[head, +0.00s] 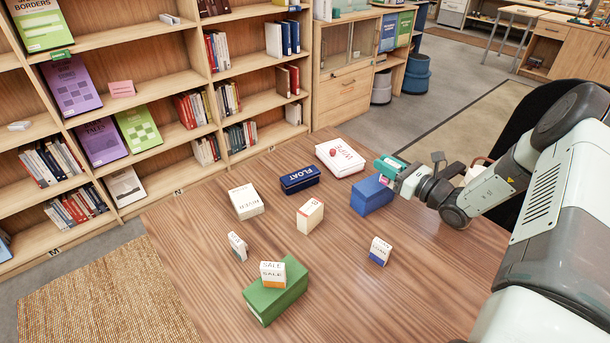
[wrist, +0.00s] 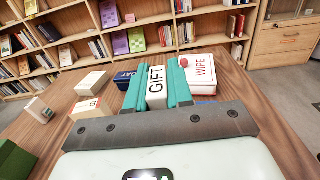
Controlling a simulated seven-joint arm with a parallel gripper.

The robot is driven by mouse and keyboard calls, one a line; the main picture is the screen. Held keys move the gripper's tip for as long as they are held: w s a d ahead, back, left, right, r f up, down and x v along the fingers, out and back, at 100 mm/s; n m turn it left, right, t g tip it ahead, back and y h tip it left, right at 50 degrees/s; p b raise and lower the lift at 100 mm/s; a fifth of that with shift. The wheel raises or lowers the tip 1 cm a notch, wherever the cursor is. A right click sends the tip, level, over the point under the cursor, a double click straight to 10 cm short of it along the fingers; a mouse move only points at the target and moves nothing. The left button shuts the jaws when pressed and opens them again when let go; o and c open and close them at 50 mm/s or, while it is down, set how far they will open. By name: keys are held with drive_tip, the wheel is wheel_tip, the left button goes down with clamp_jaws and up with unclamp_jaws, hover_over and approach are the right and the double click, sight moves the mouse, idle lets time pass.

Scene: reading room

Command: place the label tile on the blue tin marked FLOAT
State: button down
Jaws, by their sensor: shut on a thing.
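The blue tin marked FLOAT (head: 300,182) stands on the table, dark blue with white lettering on its lid. In the wrist view it shows in part (wrist: 124,82), left of my fingers. My gripper (head: 390,167) has green fingers, shut on a white tile (wrist: 156,88) that reads GIFT. In the head view the fingers hide most of the tile. My gripper is above a plain blue box (head: 371,199), right of the FLOAT tin and apart from it. Whether the tile touches the blue box I cannot tell.
A white WIPE tin (head: 340,160) with a red knob stands behind. A cream tin (head: 246,203) is left of FLOAT. A cream block (head: 310,217) stands in front. A green box (head: 276,298) bears a SALE block (head: 273,274). Small blocks stand left (head: 237,247) and right (head: 380,251).

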drive_tip(key=w+a+r, duration=0.2)
drive_tip(key=w+a, duration=0.5)
drive_tip(key=a, duration=0.6)
hover_over(299, 171)
wheel_tip(299, 171, down, 4)
drive_tip(key=r, duration=0.1)
drive_tip(key=shift+t, duration=0.3)
drive_tip(key=shift+f, duration=2.35)
drive_tip(key=shift+f, duration=0.15)
drive_tip(key=c, duration=1)
unclamp_jaws()
